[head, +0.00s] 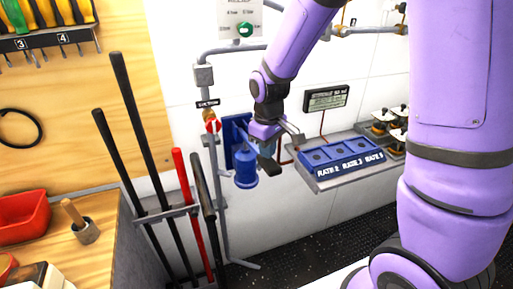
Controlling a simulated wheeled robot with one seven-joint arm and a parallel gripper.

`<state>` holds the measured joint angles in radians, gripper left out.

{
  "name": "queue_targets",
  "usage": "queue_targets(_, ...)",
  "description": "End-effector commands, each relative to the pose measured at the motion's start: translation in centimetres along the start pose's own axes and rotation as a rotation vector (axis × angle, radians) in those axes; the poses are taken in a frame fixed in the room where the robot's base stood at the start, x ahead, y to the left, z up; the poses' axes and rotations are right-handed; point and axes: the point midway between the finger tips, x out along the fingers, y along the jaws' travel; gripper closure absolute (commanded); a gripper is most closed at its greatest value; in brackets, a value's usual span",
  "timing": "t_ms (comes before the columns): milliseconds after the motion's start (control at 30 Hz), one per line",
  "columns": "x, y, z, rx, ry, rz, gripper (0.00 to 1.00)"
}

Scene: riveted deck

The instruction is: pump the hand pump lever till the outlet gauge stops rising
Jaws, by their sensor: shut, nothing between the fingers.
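The blue hand pump (246,166) is mounted on a blue plate on the white wall, left of centre in the head view. My gripper (283,140) is just right of and above the pump body, partly in front of it. It is shut and empty. I cannot make out the pump lever apart from the gripper, nor whether the two touch. No round outlet gauge is clear to me. A small dark display panel (325,99) is on the wall to the right, its text too small to read.
A pipe with a red valve handle (212,126) runs left of the pump. A rack (165,213) of long-handled tools stands further left. A blue tray (341,156) is on a shelf right of the gripper. A red bin (24,215) is on the bench.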

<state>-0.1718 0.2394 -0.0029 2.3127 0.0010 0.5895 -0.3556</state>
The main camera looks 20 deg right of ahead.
Motion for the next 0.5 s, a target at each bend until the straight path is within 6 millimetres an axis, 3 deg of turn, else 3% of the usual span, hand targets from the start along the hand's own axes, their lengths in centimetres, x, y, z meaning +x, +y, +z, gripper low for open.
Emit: queue_targets(500, 4.1, 0.0, 0.0, 0.001, -0.002, -0.001, 1.0)
